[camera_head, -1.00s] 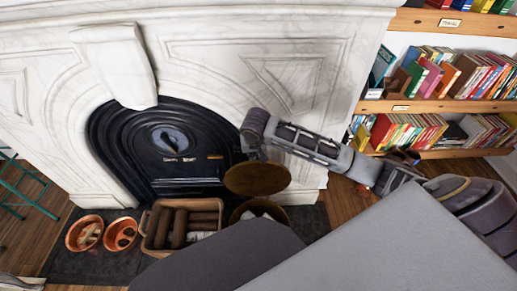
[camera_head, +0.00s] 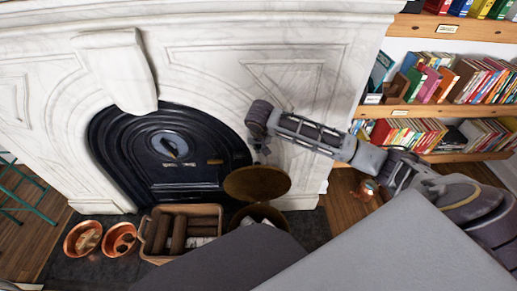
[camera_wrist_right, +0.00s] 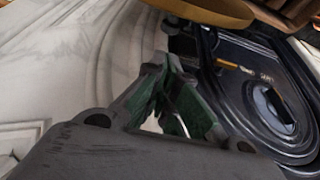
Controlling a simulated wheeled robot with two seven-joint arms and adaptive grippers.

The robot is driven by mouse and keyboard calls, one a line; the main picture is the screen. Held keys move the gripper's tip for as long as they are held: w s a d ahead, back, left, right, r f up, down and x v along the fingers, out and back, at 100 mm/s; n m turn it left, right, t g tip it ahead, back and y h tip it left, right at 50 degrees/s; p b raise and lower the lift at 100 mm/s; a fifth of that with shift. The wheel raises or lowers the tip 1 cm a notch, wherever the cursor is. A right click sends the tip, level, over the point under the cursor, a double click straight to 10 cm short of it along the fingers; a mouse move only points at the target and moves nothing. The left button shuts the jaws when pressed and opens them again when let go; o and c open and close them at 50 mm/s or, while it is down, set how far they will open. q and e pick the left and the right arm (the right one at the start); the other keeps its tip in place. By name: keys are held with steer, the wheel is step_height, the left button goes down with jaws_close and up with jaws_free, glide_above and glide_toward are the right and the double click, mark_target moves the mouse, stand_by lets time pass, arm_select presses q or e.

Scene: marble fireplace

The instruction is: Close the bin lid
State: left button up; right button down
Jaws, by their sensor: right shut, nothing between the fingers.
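The bin (camera_head: 240,217) stands on the dark hearth in front of the fireplace, partly hidden by a grey surface in the foreground. Its round brown lid (camera_head: 257,183) is raised and tilted up, so the opening shows below it. My right gripper (camera_head: 262,150) is just above and behind the lid's upper edge, with its fingers shut and empty. The head view does not settle whether it touches the lid. In the right wrist view its green-padded fingers (camera_wrist_right: 172,98) show, with a brown curved edge, likely the lid (camera_wrist_right: 205,10), at the top. My left gripper is not in view.
The black fireplace insert (camera_head: 165,150) and white marble surround (camera_head: 215,75) are close behind the gripper. A basket of logs (camera_head: 153,240) is left of the bin, with two copper bowls (camera_head: 83,238) further left. Bookshelves (camera_head: 440,105) stand at right.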

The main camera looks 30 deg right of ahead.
steer(key=shift+b+x, duration=0.3)
steer(key=shift+x, duration=0.6)
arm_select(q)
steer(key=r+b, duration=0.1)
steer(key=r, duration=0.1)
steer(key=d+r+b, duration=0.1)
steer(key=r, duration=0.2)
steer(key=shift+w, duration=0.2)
arm_select(e)
steer(key=x, duration=0.7)
steer(key=shift+w+f, duration=0.15)
steer(key=shift+f, duration=0.25)
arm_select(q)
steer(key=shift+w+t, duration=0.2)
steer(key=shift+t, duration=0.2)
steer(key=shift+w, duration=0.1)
